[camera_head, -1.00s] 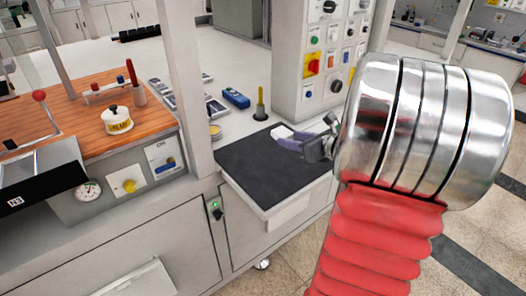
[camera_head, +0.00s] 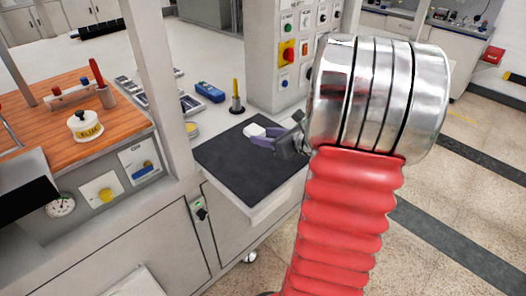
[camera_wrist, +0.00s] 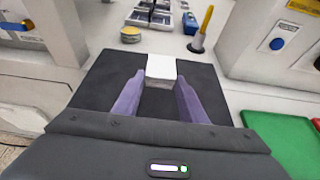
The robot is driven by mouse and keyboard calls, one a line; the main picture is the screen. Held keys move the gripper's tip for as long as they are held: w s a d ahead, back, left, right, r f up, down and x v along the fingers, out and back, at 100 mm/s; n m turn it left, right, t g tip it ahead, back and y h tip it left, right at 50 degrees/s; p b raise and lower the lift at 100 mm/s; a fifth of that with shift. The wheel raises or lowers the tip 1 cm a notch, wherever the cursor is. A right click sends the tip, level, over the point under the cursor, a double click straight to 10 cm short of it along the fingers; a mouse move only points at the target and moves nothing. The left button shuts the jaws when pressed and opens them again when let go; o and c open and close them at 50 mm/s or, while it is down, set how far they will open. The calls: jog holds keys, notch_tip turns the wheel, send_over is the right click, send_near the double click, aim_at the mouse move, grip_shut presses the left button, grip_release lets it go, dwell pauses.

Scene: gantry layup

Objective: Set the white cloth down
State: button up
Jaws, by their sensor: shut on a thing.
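The white cloth (camera_wrist: 161,68) is a small folded white block between the tips of my gripper (camera_wrist: 160,85) in the wrist view. The two purple fingers are shut on its sides. In the head view the cloth (camera_head: 254,130) shows as a small white shape at the end of my gripper (camera_head: 262,138), over the dark mat (camera_head: 235,165). The mat also shows around the fingers in the wrist view (camera_wrist: 95,85). I cannot tell whether the cloth touches the mat. My red and silver arm hides part of the area to the right.
A yellow-handled tool in a dark holder (camera_head: 237,95) stands behind the mat. A blue device (camera_head: 209,92) and grey trays lie further left. A control panel (camera_head: 295,50) rises behind. A green tray (camera_wrist: 285,140) lies right in the wrist view. Most of the mat is bare.

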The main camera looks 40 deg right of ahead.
aim_at(265, 157)
jog(key=shift+f, duration=1.3)
jog(key=shift+f, duration=0.1)
jog(key=shift+f, duration=1.75)
jog(key=shift+f, duration=0.1)
jog(key=shift+s+f, duration=0.1)
jog(key=shift+f, duration=0.2)
